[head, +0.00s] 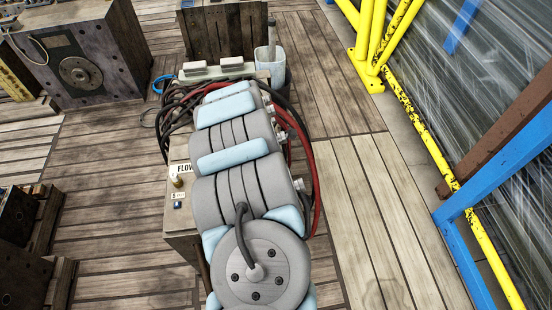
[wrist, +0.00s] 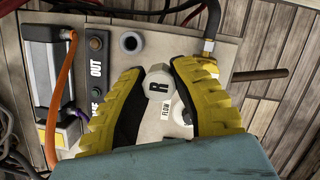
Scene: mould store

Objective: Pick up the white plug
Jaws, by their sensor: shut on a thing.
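The white plug (wrist: 157,77) shows in the wrist view as a pale faceted cap marked with a black R. It sits between the yellow ribbed fingers of my gripper (wrist: 158,74), which are shut on it. The plug is over a light grey panel (wrist: 228,48); whether it touches the panel is hard to tell. Its lower side is partly hidden by the fingers. In the head view my arm hides the gripper and the plug.
Around the plug are a grey ring-shaped port (wrist: 131,43), a black hose with a brass fitting (wrist: 208,46) and an orange cable (wrist: 62,85). In the head view, red and black hoses (head: 318,175) loop beside my arm. Yellow railing (head: 420,120) stands right; plank floor lies open between.

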